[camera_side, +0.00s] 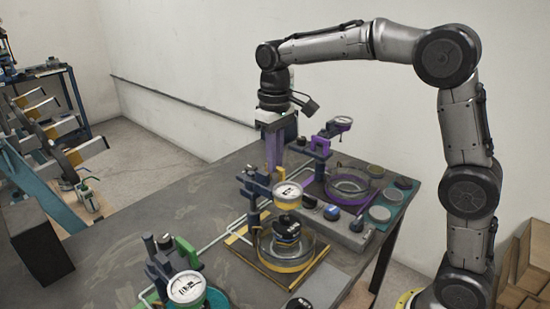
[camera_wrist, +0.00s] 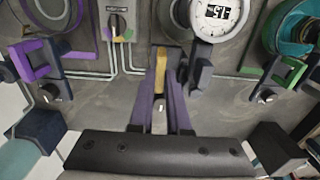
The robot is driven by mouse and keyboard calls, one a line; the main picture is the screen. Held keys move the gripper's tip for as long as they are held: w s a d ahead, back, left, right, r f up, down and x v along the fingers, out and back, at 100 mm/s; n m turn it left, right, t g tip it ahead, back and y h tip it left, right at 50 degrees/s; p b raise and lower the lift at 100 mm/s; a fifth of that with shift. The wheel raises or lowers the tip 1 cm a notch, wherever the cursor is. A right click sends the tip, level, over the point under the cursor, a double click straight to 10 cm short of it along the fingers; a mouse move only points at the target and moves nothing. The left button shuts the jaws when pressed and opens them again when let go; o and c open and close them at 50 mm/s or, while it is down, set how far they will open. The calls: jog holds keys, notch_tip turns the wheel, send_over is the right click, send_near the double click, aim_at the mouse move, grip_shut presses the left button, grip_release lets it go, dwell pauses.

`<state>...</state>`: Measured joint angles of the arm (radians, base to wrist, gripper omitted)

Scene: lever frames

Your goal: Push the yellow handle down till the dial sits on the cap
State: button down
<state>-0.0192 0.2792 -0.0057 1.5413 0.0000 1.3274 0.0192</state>
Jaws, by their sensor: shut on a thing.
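The yellow lever frame stands mid-table in the side view. Its round white dial (camera_side: 288,192) is above a black cap (camera_side: 288,232) inside a clear, yellow-based bowl (camera_side: 285,262); I cannot tell if dial and cap touch. My gripper (camera_side: 274,168) points down behind the dial at the lever's post. In the wrist view, my gripper (camera_wrist: 161,85) has its two purple fingers shut on the yellow handle (camera_wrist: 160,66). The handle is mostly hidden in the side view. The dial (camera_wrist: 217,14) also shows at the top of the wrist view, with the cap out of sight.
A purple lever frame (camera_side: 320,148) with a raised dial stands behind, and a green one (camera_side: 187,250) stands front left. A grey panel (camera_side: 335,225) with several knobs lies right of the yellow frame. The table's left part (camera_side: 110,240) is mostly clear.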

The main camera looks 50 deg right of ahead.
aim_at(275, 183)
dwell(0.7)
jog(key=shift+f, duration=2.55)
jog(key=c, duration=0.9)
grip_release()
jog(key=shift+r, duration=0.15)
notch_tip(275, 183, up, 14)
jog(key=shift+f, duration=0.2)
